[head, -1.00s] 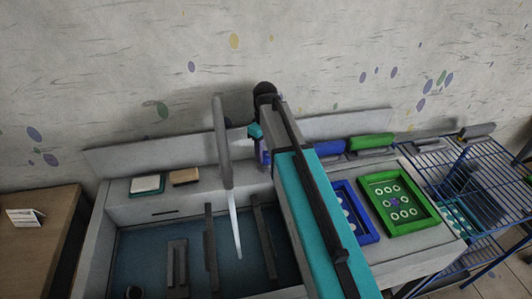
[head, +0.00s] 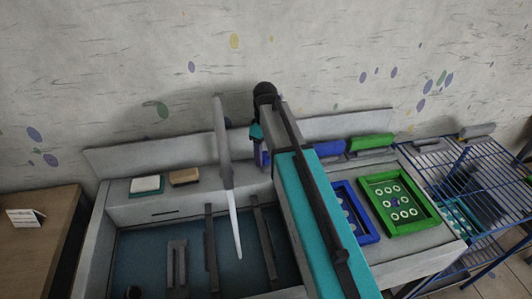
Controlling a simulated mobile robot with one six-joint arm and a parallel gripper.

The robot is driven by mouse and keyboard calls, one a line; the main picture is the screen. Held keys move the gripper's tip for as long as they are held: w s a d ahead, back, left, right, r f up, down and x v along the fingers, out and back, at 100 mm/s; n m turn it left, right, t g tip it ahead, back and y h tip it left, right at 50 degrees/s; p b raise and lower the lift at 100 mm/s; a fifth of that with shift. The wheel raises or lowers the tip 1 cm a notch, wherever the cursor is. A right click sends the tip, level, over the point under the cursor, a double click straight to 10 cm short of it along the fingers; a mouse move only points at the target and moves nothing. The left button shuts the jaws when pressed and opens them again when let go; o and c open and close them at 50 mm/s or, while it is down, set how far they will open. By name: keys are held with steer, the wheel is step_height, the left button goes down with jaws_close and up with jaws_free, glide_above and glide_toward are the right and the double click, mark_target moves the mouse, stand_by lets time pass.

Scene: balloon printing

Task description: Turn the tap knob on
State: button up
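A tall grey tap (head: 222,140) rises behind the sink basin. A white stream of water (head: 235,225) runs from it down into the basin. My arm reaches from the front right to the back of the sink, just right of the tap. My gripper (head: 258,142) is only partly visible at the arm's far end, as teal and dark parts near the sink's back ledge. Its fingertips are mostly hidden, so I cannot tell whether it is open or shut. The tap knob is not visible; it may be hidden behind my arm and gripper.
The sink (head: 150,240) holds several dark bars. A white sponge (head: 146,184) and a brown block (head: 184,176) lie on its ledge. Blue (head: 352,212) and green frames (head: 396,198) lie right of my arm. A blue wire rack (head: 475,180) stands further right.

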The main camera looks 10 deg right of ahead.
mark_target(265, 155)
steer(key=shift+r, duration=0.15)
step_height(265, 155, up, 14)
steer(key=b, duration=0.3)
steer(key=shift+f, duration=0.25)
stand_by(0.7)
